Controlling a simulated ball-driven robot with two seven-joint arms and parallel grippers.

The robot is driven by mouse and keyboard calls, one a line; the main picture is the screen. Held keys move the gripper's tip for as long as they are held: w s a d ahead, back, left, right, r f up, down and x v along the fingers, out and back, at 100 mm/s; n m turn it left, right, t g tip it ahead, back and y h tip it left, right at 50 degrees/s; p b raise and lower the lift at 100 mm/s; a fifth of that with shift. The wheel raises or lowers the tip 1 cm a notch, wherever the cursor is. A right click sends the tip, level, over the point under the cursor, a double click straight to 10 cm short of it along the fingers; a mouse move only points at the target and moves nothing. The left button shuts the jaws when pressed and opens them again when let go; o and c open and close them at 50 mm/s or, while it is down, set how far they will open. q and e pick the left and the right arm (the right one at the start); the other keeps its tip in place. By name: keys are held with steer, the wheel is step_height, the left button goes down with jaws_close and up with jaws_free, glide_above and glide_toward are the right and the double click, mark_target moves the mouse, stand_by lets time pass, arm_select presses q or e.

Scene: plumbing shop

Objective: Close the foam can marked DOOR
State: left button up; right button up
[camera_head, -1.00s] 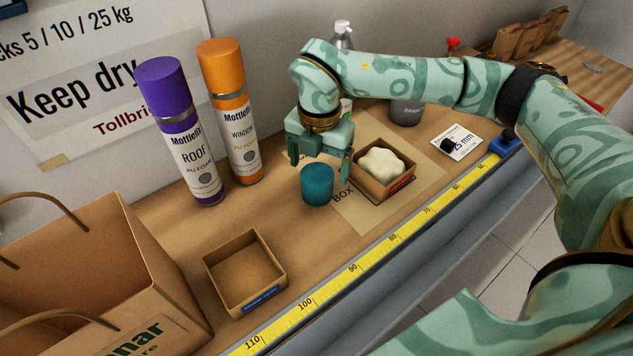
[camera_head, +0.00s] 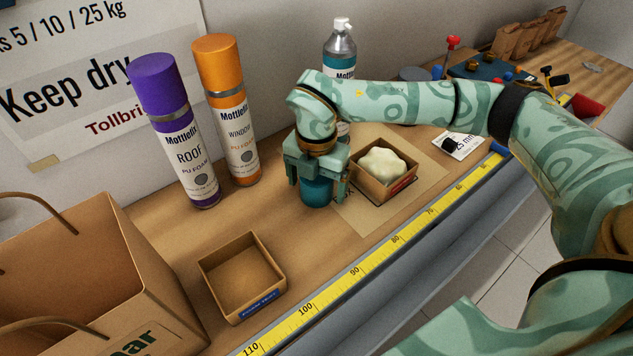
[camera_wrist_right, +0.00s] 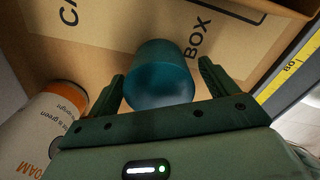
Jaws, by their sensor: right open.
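A teal cap-like cylinder (camera_head: 315,195) stands on the bench beside the paper sheet; it also shows in the right wrist view (camera_wrist_right: 160,78). My right gripper (camera_head: 318,188) is lowered over it, with one open finger on each side. In the wrist view gaps show between cylinder and fingers. A purple-capped can marked ROOF (camera_head: 184,150) and an orange-capped can marked WINDOW (camera_head: 234,130) stand upright to the left. No can marked DOOR is readable. A can lettered FOAM in orange (camera_wrist_right: 42,125) shows in the wrist view. My left gripper is not in view.
An open carton with a whitish lump (camera_head: 383,185) stands close right of my gripper. An empty open box (camera_head: 240,312), a paper bag (camera_head: 150,270) and a yellow tape (camera_head: 355,271) line the front. A clear bottle (camera_head: 340,48) stands behind my arm.

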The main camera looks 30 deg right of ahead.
steer(key=c, duration=1.1)
steer(key=shift+r, duration=0.5)
step_height(320, 180, up, 3)
steer(key=shift+f+p, duration=0.2)
steer(key=shift+p, duration=0.55)
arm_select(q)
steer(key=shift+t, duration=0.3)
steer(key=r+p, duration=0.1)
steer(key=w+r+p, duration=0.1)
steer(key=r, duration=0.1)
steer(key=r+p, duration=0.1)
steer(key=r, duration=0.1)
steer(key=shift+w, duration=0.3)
arm_select(e)
steer(key=s+r, duration=0.3)
steer(key=s, duration=0.1)
steer(key=s+r, duration=0.3)
steer(key=s, duration=0.2)
steer(key=s+r, duration=0.3)
steer(key=s, duration=0.2)
steer(key=shift+d+r, duration=0.1)
steer(key=shift+r, duration=0.1)
